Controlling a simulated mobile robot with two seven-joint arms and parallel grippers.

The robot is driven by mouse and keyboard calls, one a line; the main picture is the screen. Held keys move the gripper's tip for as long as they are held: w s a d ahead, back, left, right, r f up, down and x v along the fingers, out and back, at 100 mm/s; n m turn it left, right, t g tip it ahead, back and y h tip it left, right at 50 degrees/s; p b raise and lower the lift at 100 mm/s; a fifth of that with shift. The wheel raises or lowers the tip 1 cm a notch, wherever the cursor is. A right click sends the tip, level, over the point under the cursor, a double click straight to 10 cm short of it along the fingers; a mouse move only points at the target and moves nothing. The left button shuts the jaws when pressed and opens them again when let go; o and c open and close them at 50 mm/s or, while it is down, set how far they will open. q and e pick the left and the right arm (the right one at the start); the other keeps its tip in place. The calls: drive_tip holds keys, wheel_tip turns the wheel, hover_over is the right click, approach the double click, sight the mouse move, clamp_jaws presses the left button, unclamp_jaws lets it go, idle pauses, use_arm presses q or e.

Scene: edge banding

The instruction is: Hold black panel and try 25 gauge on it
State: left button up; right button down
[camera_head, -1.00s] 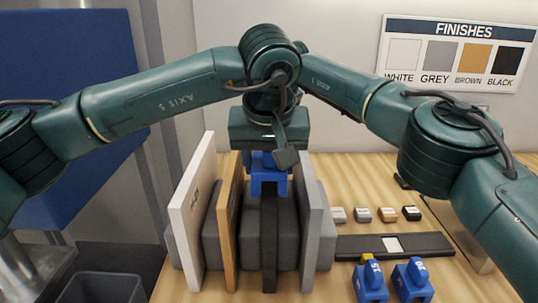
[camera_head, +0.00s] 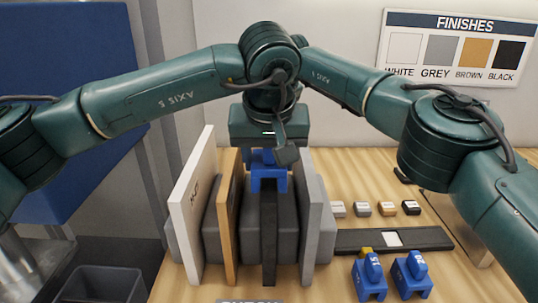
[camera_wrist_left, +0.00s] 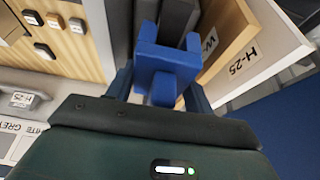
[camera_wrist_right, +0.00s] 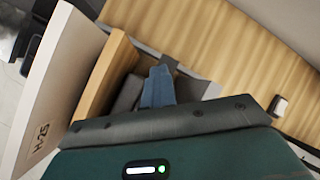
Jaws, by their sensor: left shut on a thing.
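The black panel (camera_head: 269,240) stands on edge in a rack of grey blocks (camera_head: 288,230). My left gripper (camera_head: 265,148) points down over it, shut on a blue gauge (camera_head: 268,180). The gauge's legs are at the panel's top edge, apparently straddling it; seating depth is unclear. The gauge also shows in the left wrist view (camera_wrist_left: 165,65); its number is not readable. My right gripper (camera_wrist_right: 158,88) is mostly hidden behind the left one in the head view. In its wrist view its blue fingers are among the panels, but their grip is unclear.
White (camera_head: 194,215), brown (camera_head: 229,225) and grey (camera_head: 314,220) panels flank the black one. Two blue gauges (camera_head: 368,278) (camera_head: 411,277) stand at front right. A dark strip (camera_head: 350,242) and several small finish blocks (camera_head: 386,208) lie behind them.

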use_arm(q)
drive_tip(key=shift+f, duration=0.45)
idle(0.4)
drive_tip(key=o, duration=1.1)
drive_tip(key=shift+o, duration=0.2)
drive_tip(key=shift+r, duration=0.1)
drive_tip(key=shift+r, duration=3.9)
